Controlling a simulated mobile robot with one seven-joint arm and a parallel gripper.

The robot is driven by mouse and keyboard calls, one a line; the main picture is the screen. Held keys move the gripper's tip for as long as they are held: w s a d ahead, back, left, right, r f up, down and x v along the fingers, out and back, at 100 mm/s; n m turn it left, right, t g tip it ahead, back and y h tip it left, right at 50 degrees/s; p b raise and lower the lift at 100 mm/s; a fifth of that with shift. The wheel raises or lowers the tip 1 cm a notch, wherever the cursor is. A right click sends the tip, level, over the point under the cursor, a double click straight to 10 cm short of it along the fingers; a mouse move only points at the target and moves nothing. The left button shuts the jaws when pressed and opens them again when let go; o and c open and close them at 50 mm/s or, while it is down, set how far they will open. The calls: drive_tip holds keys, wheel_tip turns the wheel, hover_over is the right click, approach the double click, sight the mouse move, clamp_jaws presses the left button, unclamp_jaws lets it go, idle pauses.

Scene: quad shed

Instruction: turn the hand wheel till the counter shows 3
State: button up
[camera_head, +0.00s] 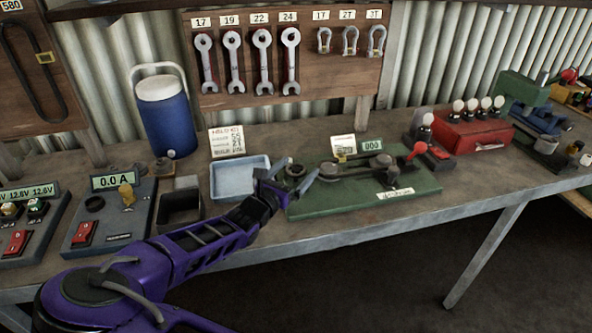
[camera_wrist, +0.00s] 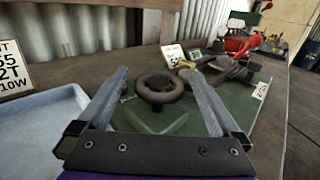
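The hand wheel (camera_head: 295,171) is a small dark ring at the left end of a green board (camera_head: 425,185). In the wrist view the wheel (camera_wrist: 160,84) lies ahead, between my two fingers. My gripper (camera_head: 294,174) is open, with one finger on each side of the wheel; it also shows in the wrist view (camera_wrist: 157,75). I cannot tell whether the fingers touch the rim. The counter (camera_head: 371,145) at the back of the board shows 000.
On the board, a dark linkage (camera_head: 345,169) lies right of the wheel, and a red-knobbed lever (camera_head: 416,152) stands at the right. A pale blue tray (camera_head: 232,180) is close on the left. A red box (camera_head: 470,133) stands further right. The bench's front strip is clear.

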drive_tip(key=c, duration=1.3)
drive_tip(key=shift+n+t+y, duration=0.3)
drive_tip(key=shift+n+y, duration=0.1)
drive_tip(key=shift+y, duration=0.2)
drive_tip(key=shift+d+n+t+y+p, duration=0.1)
drive_tip(key=shift+n+t+y+p, duration=0.25)
drive_tip(key=shift+n+y, duration=1)
drive_tip(key=shift+d+n+t+y+p, duration=0.1)
drive_tip(key=shift+n+t+y, duration=0.5)
drive_tip(key=shift+y, duration=1.25)
drive_tip(key=shift+a+n+g+y, duration=0.1)
drive_tip(key=shift+n+g+y, duration=0.15)
drive_tip(key=shift+n+y, duration=0.95)
drive_tip(key=shift+a+n+g+y, duration=0.15)
drive_tip(key=shift+n+y, duration=0.6)
drive_tip(key=shift+y, duration=0.85)
drive_tip(key=shift+f+n+g+y, duration=0.1)
drive_tip(key=shift+n+g+y, duration=0.15)
drive_tip(key=shift+n+y, duration=0.35)
drive_tip(key=shift+n+g+y, duration=0.8)
drive_tip(key=shift+n+y, duration=0.3)
drive_tip(key=shift+y, duration=0.7)
drive_tip(key=shift+d+n+g+y, duration=0.1)
drive_tip(key=shift+n+g+y, duration=0.65)
drive_tip(key=shift+y, duration=0.35)
drive_tip(key=shift+n+g+y, duration=1.8)
drive_tip(key=shift+n+g, duration=0.05)
drive_tip(key=shift+g, duration=0.2)
